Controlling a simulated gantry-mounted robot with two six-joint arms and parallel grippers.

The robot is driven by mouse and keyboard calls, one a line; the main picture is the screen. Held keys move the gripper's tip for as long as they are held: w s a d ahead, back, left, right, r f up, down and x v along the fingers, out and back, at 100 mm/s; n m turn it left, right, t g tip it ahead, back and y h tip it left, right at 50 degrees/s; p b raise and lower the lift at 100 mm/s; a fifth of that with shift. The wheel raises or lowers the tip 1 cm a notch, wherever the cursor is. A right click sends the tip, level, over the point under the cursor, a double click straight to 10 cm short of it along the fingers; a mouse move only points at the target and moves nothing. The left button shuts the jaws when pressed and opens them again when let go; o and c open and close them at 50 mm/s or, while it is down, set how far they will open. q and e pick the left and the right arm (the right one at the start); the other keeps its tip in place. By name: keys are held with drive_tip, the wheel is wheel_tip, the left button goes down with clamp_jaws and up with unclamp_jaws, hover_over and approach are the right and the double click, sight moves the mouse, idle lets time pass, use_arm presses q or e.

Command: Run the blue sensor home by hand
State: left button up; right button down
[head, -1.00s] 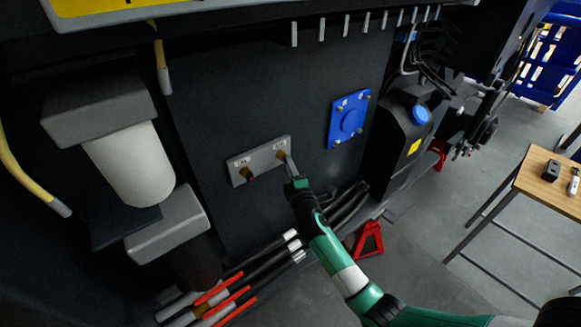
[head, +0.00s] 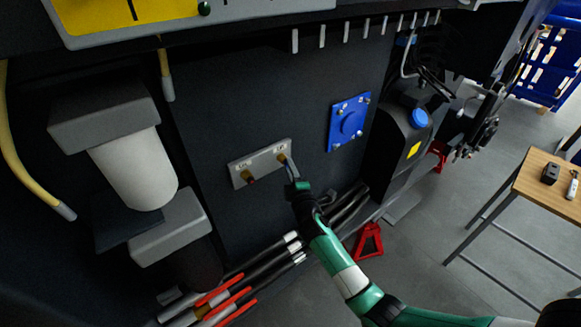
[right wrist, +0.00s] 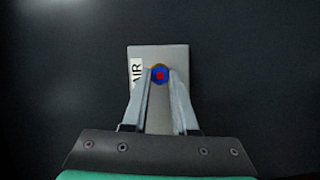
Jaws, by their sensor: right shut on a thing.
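The blue sensor (right wrist: 159,74) shows in the right wrist view as a small blue ring with a red centre between my fingertips. My right gripper (head: 288,164) is shut on it. The sensor lines up with the right-hand port of a grey two-port plate (head: 262,163), beside the AIR label; the plate also fills the middle of the wrist view (right wrist: 158,54). A brass rim shows around the sensor's far side. I cannot tell how deep it sits. The other brass port (head: 248,176) is empty. My left gripper is not in view.
A blue bolted cover (head: 349,122) is on the wall to the right. A black tank with a blue cap (head: 418,118) stands beyond it. Hoses with red parts (head: 225,293) run below. A white filter (head: 135,168) is at left. A wooden table (head: 548,182) stands far right.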

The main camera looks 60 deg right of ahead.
use_arm(q)
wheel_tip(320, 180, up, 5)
drive_tip(key=p, duration=0.3)
use_arm(e)
drive_tip(key=m, duration=0.1)
drive_tip(key=m+y, duration=0.1)
drive_tip(key=m, duration=0.1)
drive_tip(key=shift+r+m+g, duration=0.25)
drive_tip(key=shift+m+g, duration=0.05)
drive_tip(key=c, duration=0.6)
unclamp_jaws()
drive_tip(key=shift+f, duration=0.1)
drive_tip(key=shift+c, duration=1.2)
